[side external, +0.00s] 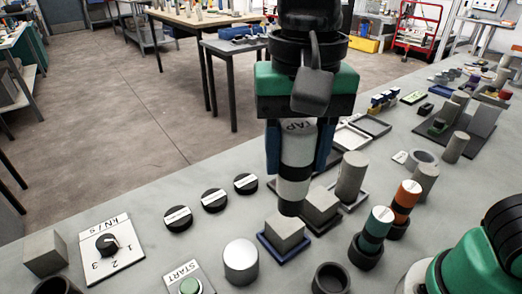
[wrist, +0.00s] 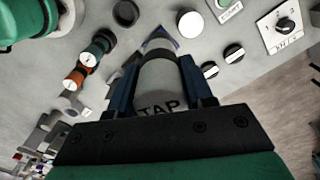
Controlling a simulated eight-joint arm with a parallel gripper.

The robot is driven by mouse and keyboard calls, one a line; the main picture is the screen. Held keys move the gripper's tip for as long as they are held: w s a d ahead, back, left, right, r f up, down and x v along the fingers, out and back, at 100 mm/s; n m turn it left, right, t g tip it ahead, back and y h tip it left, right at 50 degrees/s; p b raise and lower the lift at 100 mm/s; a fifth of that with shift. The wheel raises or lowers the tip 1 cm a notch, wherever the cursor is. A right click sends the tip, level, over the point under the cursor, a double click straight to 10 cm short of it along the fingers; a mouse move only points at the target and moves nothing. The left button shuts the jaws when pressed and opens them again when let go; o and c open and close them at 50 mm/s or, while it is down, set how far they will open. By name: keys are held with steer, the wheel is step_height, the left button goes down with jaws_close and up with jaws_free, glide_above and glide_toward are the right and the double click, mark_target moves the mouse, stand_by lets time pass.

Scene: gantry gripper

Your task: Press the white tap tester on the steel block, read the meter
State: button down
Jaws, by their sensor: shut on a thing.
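My gripper (side external: 298,165) is shut on the tap tester (side external: 296,178), a white upright cylinder with dark bands and the word TAP near its top. The wrist view also shows the tester (wrist: 160,88) between the blue fingers. Its lower end is near two grey blocks: one block (side external: 284,230) on a blue-edged tray and another (side external: 320,205) on a dark tray. I cannot tell which is steel, or whether the tester touches either. A white card (side external: 125,258) marked kN/S, with a black knob and numbers, lies at the left. I see no clear meter reading.
Several black round knobs (side external: 214,200) lie left of the tester. A START button (side external: 190,286) and a silver cylinder (side external: 241,262) are in front.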

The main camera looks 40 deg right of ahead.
steer(key=shift+w+a+f+m, duration=0.75)
steer(key=shift+w+f, duration=0.1)
steer(key=shift+f, duration=1.1)
steer(key=shift+w+a+f+m, duration=0.7)
steer(key=shift+w+f+m, duration=0.15)
steer(key=shift+f, duration=1.1)
steer(key=shift+w+a+f+m, duration=0.75)
steer(key=shift+w+f, duration=0.1)
steer(key=shift+f, duration=1.1)
steer(key=shift+f, duration=0.55)
step_height(320, 180, up, 7)
